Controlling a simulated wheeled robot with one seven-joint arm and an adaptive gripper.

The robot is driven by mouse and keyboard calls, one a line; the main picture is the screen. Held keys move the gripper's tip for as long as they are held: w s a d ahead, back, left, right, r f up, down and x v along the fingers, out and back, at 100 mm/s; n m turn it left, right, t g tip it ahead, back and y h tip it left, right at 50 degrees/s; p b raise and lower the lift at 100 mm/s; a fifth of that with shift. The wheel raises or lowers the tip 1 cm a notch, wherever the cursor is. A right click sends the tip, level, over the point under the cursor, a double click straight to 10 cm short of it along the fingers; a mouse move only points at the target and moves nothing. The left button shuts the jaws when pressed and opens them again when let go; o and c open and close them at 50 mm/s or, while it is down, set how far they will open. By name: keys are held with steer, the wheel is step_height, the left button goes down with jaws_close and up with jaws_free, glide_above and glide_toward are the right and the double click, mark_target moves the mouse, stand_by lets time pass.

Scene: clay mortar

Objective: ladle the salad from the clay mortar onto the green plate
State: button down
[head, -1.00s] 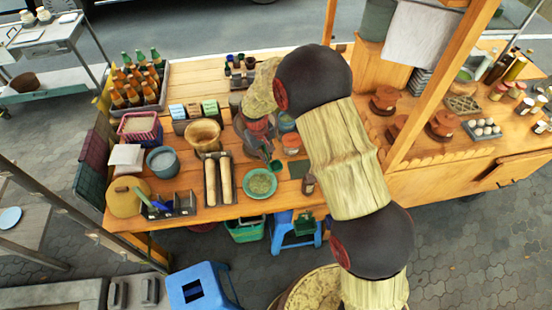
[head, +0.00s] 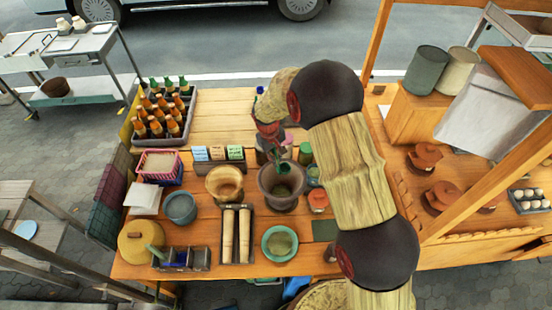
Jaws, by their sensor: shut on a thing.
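The clay mortar (head: 284,203) stands on the wooden table below my gripper, with some greenish salad visible inside it. My gripper (head: 278,150) is above the back of the mortar, shut on a green ladle (head: 283,168). The ladle hangs over the mortar's opening. I cannot tell whether it touches the salad or carries any. My forearm hides part of the table to the right.
A wooden mortar (head: 213,191) stands left of the clay mortar. A tray with two wooden pestles (head: 228,235) lies left of the plate. A red-lidded jar (head: 318,200) stands close on the right. A crate of bottles (head: 162,137) is at the back left.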

step_height(320, 180, down, 18)
steer(key=b, duration=1.1)
stand_by(0.8)
step_height(320, 180, up, 17)
steer(key=p, duration=0.7)
stand_by(0.4)
stand_by(0.4)
